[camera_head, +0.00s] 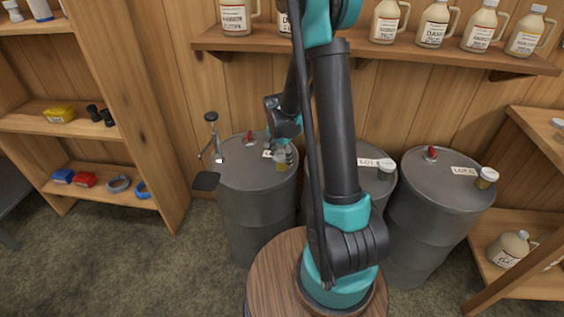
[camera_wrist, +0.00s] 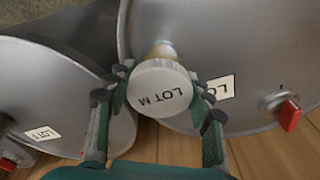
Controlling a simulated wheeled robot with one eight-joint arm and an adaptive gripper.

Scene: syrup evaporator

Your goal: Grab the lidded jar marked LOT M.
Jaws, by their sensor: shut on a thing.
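The lidded jar marked LOT M shows in the wrist view by its white lid (camera_wrist: 161,90), with part of its amber body (camera_wrist: 161,51) beyond it. My gripper (camera_wrist: 160,92) has one finger on each side of the lid and is shut on the jar. In the head view the jar (camera_head: 282,163) is small and partly covered by my gripper (camera_head: 281,150), over the left drum's top (camera_head: 245,178). I cannot tell whether the jar touches the drum.
A middle drum (camera_head: 372,185) and a right drum (camera_head: 440,185) each bear another lidded jar, (camera_head: 386,168) and (camera_head: 487,177). A tap-like tool (camera_head: 213,140) stands at the left drum's edge. A jug shelf (camera_head: 400,50) runs above; side shelves (camera_head: 85,128) flank the drums.

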